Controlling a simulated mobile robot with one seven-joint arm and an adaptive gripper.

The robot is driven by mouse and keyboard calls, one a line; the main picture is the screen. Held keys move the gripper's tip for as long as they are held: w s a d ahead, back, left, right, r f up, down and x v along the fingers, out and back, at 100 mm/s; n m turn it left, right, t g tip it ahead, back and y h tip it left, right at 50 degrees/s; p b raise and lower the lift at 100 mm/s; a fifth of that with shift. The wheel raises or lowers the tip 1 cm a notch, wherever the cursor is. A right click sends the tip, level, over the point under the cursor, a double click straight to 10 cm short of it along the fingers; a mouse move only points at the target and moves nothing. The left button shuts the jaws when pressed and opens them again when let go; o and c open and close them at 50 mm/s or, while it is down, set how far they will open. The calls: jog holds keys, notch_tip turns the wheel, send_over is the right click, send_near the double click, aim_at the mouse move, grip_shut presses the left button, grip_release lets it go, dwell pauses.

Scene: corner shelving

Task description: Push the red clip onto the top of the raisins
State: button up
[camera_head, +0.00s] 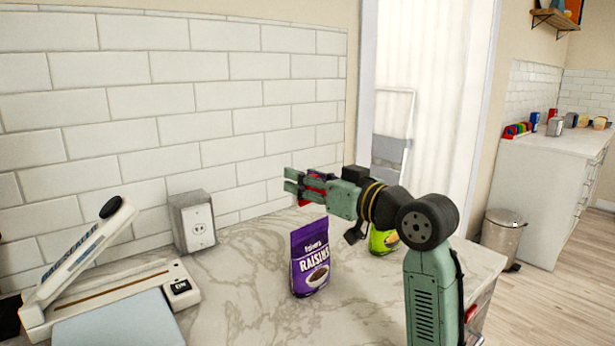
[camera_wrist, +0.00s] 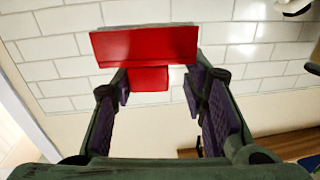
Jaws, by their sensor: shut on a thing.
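A purple raisins bag (camera_head: 310,258) stands upright on the marble counter in the head view. My gripper (camera_head: 297,186) is level with the bag's top or above it, pointing left toward the tiled wall. It is shut on the red clip (camera_wrist: 145,46), which spans the space between the fingers in the wrist view (camera_wrist: 158,92). In the head view only small red parts of the clip (camera_head: 312,182) show between the fingers. The clip is apart from the bag. The bag does not show clearly in the wrist view.
A bag sealer (camera_head: 103,257) stands at the left of the counter (camera_head: 235,295), with a grey outlet box (camera_head: 192,222) behind. A green bag (camera_head: 383,241) is partly hidden behind my arm. The tiled wall is close behind. Marble is clear around the raisins' left side.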

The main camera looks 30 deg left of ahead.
jog(key=shift+f+b, duration=1.1)
jog(key=shift+f, duration=0.85)
jog(key=shift+f+b, duration=0.95)
jog(key=shift+f, duration=0.6)
jog(key=o, duration=0.9)
jog(key=v, duration=1.2)
jog(key=shift+s+d, duration=0.1)
